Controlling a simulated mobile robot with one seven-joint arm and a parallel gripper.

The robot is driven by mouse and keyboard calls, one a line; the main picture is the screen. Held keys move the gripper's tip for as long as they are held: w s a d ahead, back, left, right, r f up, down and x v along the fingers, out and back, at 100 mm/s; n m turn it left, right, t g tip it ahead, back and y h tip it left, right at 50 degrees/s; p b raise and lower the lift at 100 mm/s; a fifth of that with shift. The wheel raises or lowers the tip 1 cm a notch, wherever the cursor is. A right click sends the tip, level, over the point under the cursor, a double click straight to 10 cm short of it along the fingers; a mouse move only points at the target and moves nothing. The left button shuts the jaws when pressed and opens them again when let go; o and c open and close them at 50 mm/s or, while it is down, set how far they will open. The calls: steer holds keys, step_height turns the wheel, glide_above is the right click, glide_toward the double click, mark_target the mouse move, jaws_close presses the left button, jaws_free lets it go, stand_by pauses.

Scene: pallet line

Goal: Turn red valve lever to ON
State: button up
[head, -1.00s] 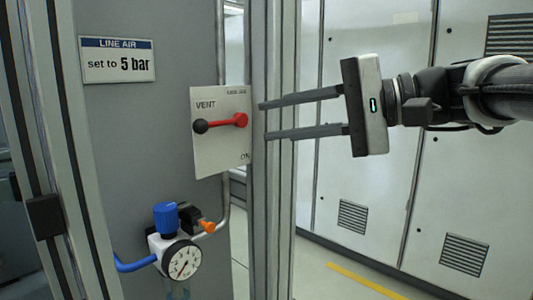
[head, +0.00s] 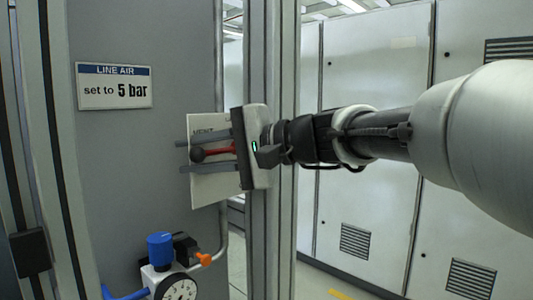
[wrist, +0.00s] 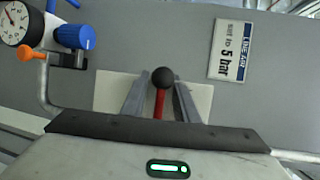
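The red valve lever (head: 220,151) is on a white plate (head: 208,190) and lies about level, its black knob (head: 198,156) to the left under the partly covered VENT label. My gripper (head: 180,156) is at the plate, one finger above the lever and one below it. In the wrist view the lever (wrist: 159,104) stands between the two fingers of my gripper (wrist: 161,76), with visible gaps on both sides. The fingers are apart and not closed on it. The lever's pivot end and the ON label are hidden behind my gripper body in the head view.
A blue-knobbed regulator (head: 160,250) with a gauge (head: 180,290) and an orange fitting (head: 204,259) is below the plate. A LINE AIR sign (head: 114,87) reading "set to 5 bar" is at upper left. A metal post (head: 285,60) stands just right of the plate.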

steer(key=shift+a, duration=0.25)
steer(key=shift+w, duration=0.1)
jaws_close()
steer(key=shift+f, duration=0.1)
stand_by(1.1)
